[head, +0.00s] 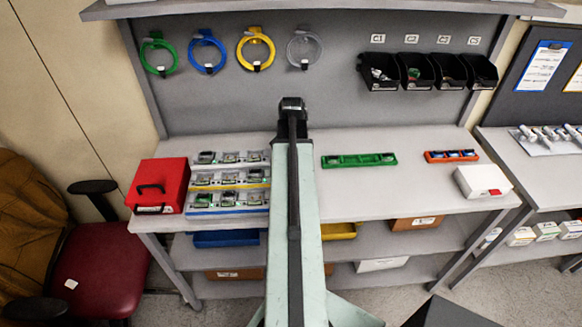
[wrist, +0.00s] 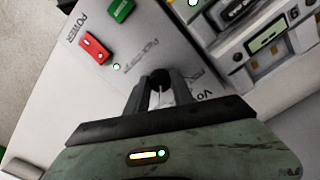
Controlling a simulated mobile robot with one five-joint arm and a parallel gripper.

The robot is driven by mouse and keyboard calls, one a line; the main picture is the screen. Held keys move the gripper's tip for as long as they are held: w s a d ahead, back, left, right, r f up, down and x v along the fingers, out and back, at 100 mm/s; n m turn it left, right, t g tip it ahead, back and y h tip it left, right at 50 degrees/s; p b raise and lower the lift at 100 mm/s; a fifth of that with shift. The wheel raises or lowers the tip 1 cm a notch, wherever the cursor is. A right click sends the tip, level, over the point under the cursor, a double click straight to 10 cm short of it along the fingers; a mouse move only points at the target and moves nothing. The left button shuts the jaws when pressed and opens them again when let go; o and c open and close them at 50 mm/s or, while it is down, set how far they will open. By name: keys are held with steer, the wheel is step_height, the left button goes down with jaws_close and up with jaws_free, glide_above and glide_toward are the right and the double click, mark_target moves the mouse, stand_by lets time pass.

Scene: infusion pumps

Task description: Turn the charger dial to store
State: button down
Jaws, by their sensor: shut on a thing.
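My gripper (wrist: 158,84) is shut on the dial, with one finger on each side. The fingers hide most of the dial, so I cannot tell where it points. The lettering beside it is turned and partly covered; I cannot make out "store". In the head view my gripper (head: 293,104) is a dark shape above the bench, and my arm hides the charger.
A red switch (wrist: 95,47) marked POWER and a green button (wrist: 120,10) sit near the dial. Bays with small devices (wrist: 268,38) lie to the right. On the bench are a red case (head: 160,183) and a green tray (head: 345,160). Bare bench lies around the green tray.

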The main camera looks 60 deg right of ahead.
steer(key=shift+d+m, duration=0.1)
steer(key=shift+m, duration=0.3)
steer(key=c, duration=1.1)
jaws_free()
steer(key=shift+s, duration=0.1)
step_height(320, 180, up, 8)
steer(key=p, duration=0.8)
steer(key=shift+f, duration=0.1)
